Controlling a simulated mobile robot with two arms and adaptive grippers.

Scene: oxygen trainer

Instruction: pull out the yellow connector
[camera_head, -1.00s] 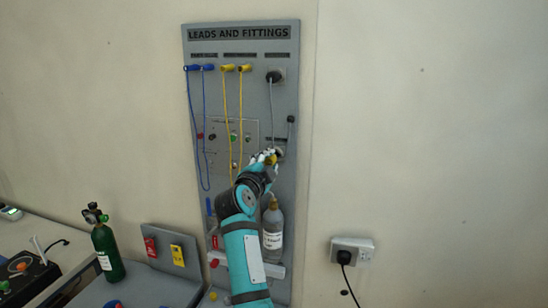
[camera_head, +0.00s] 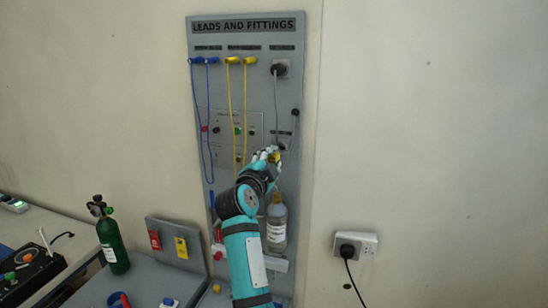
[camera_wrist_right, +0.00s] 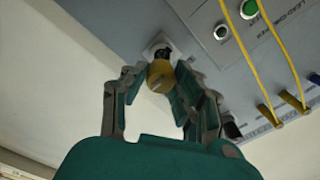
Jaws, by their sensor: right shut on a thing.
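The yellow connector (camera_wrist_right: 160,76) is a round yellow piece between the two fingers of my right gripper (camera_wrist_right: 155,85), which is shut on it. It also shows small in the head view (camera_head: 275,157), partly covered by the fingers of my right gripper (camera_head: 268,154). A pale square socket plate with a dark centre (camera_wrist_right: 161,47) lies just behind the connector. It shows beside the fingers in the head view (camera_head: 285,144). I cannot tell for sure whether the connector still touches the socket. My left gripper is not in view.
The grey wall panel (camera_head: 264,95) carries hanging blue leads (camera_head: 208,120) and yellow leads (camera_head: 245,110) left of my arm. A bottle (camera_head: 277,225) stands close beside my right forearm. A green cylinder (camera_head: 112,243) is at lower left. The wall at right is mostly clear.

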